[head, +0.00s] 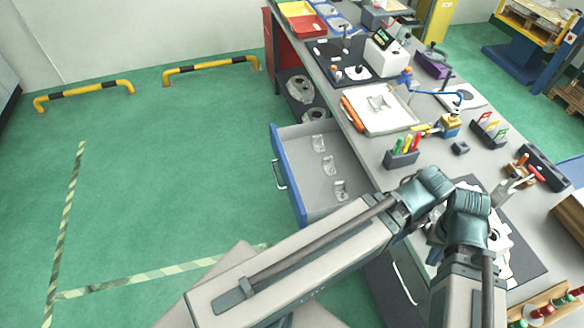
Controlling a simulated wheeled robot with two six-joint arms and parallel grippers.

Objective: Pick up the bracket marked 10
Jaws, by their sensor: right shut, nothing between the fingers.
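Three small pale brackets lie in a row in the open drawer (296,190): a far one (318,143), a middle one (328,166) and a near one (341,190). Another pale bracket (378,103) lies in a white tray on the bench. All are too small for me to read a number, so I cannot tell which is marked 10. My right gripper (512,183) seems to be the small grey shape over the bench at the right, shut and empty, well away from the drawer. My left gripper is not in view.
The bench (369,148) carries the white tray (372,129), a dark pen holder (402,160), a blue-armed tool and several holders. My arm links cross the foreground and cover part of the bench and the drawer's near side. The green floor at left is clear up to yellow-black barriers (85,92).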

